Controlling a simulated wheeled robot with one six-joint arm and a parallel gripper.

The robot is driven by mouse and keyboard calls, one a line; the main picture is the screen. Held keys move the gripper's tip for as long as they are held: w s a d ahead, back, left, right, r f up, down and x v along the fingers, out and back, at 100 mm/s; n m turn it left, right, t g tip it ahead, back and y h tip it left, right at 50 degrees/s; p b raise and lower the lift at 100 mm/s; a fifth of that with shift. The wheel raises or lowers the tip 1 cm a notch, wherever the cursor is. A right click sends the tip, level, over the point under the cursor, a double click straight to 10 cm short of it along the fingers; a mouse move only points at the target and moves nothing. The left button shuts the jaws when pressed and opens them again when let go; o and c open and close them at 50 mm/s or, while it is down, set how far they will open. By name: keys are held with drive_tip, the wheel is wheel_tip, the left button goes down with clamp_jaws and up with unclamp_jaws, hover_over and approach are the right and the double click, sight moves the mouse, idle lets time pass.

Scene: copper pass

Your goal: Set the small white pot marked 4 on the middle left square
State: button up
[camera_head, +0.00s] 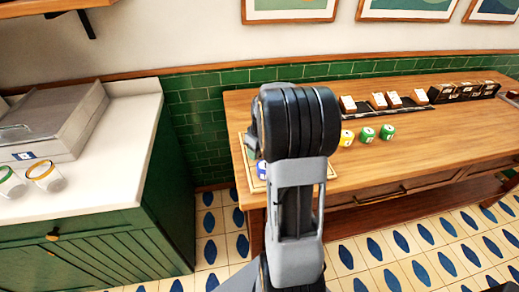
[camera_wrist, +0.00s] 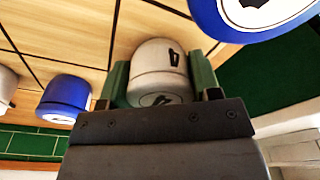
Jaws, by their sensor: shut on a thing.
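The small white pot (camera_wrist: 155,57) with a black mark that looks like a 4 sits between the green-padded fingers of my gripper (camera_wrist: 160,76) in the wrist view. My gripper is shut on it. Behind it is the wooden board (camera_wrist: 75,20) with dark lines dividing it into squares. I cannot tell whether the pot touches the board. In the head view my arm hides my gripper, the held pot and most of the board (camera_head: 243,158), whose left edge shows at the table's left end.
A blue pot (camera_wrist: 66,95) is left of my gripper, and another blue pot (camera_wrist: 255,14) is close at upper right. A white pot (camera_wrist: 5,85) shows at the left edge. A yellow pot (camera_head: 347,138) and two green pots (camera_head: 367,135) stand on the wooden table (camera_head: 440,135).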

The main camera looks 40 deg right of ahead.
drive_tip(key=o, duration=1)
drive_tip(key=r, duration=0.4)
drive_tip(key=s+r, duration=0.1)
drive_tip(key=r, duration=0.6)
drive_tip(key=shift+s+r+p, duration=0.2)
drive_tip(key=shift+r+p, duration=0.1)
drive_tip(key=shift+p, duration=0.1)
drive_tip(key=s+a+f, duration=0.1)
drive_tip(key=s+a, duration=0.2)
drive_tip(key=a, duration=0.4)
drive_tip(key=s+a+f+m+t, duration=0.1)
drive_tip(key=s+a, duration=0.3)
drive_tip(key=a, duration=0.2)
drive_tip(key=s+a+f+t, duration=0.1)
drive_tip(key=s+a, duration=0.3)
drive_tip(key=a, duration=0.3)
drive_tip(key=shift+s+a, duration=0.15)
drive_tip(key=shift+a, duration=0.2)
drive_tip(key=shift+r, duration=0.1)
